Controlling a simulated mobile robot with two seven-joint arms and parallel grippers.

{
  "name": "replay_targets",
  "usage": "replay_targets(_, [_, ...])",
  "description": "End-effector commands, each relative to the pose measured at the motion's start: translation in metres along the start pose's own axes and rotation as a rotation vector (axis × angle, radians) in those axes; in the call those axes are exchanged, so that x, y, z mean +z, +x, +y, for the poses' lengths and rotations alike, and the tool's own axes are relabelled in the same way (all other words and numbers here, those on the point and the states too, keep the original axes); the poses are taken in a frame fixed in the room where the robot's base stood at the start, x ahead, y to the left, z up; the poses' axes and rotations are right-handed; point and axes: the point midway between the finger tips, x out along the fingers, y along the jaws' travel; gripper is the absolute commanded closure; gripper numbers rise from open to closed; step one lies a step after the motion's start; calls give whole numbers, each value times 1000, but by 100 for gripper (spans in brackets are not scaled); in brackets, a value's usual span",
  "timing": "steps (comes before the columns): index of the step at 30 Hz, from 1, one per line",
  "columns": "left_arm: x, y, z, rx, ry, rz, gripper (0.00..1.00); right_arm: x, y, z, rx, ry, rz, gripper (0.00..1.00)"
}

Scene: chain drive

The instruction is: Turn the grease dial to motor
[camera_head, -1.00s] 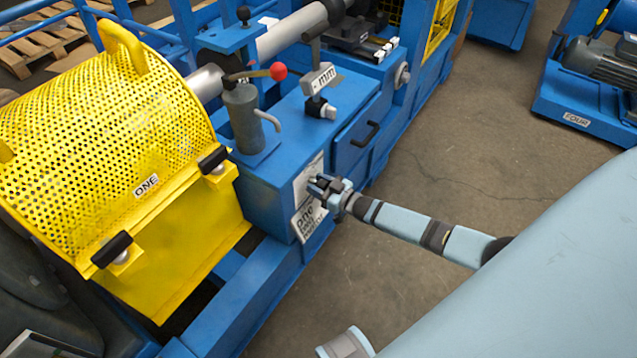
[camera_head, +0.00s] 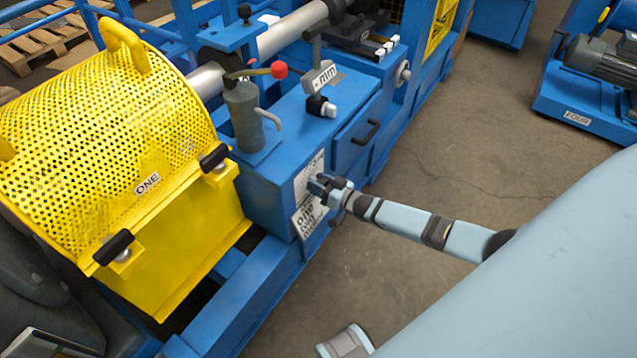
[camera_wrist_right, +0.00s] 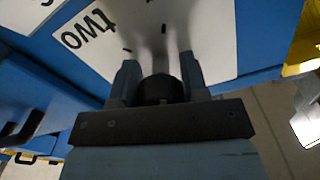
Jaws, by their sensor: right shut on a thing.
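The grease dial is a dark round knob (camera_wrist_right: 160,90) in the right wrist view, on a white label plate (camera_wrist_right: 205,35). The word "two" on the plate shows upside down and tilted at the left. My right gripper (camera_head: 322,186) is at the blue cabinet's front face in the head view. In the wrist view its two fingers (camera_wrist_right: 160,78) stand on either side of the knob, shut on it. The knob's pointer and the motor mark cannot be made out. The gripper hides the dial in the head view.
The blue cabinet (camera_head: 265,185) carries a red-ball lever (camera_head: 279,70) and a drawer handle (camera_head: 365,132). A yellow perforated guard (camera_head: 105,120) stands at the left. Open concrete floor (camera_head: 440,140) lies to the right. A blue motor stand marked FOUR (camera_head: 560,110) is at the far right.

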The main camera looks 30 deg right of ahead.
Motion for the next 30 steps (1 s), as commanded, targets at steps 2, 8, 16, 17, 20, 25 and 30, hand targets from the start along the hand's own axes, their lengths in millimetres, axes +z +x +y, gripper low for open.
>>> replay_targets(2, [0,0,0,0,0,0,57,0,0,0,0,2,0,83])
replay_targets(8, [0,0,0,0,0,0,57,0,0,0,0,1,1,33])
replay_targets(16, [-1,0,0,0,0,0,57,0,-3,0,0,1,-1,33])
replay_targets(17, [-1,-1,0,0,0,0,57,0,-5,0,1,1,-1,33])
replay_targets(20, [-3,-2,0,-1,1,-1,57,0,-18,0,1,1,-2,33])
replay_targets(25, [-3,-3,-1,-6,5,-11,57,0,-55,0,2,1,-4,33])
replay_targets(30, [0,-3,-3,-11,8,-24,57,0,-94,0,1,1,-3,33])
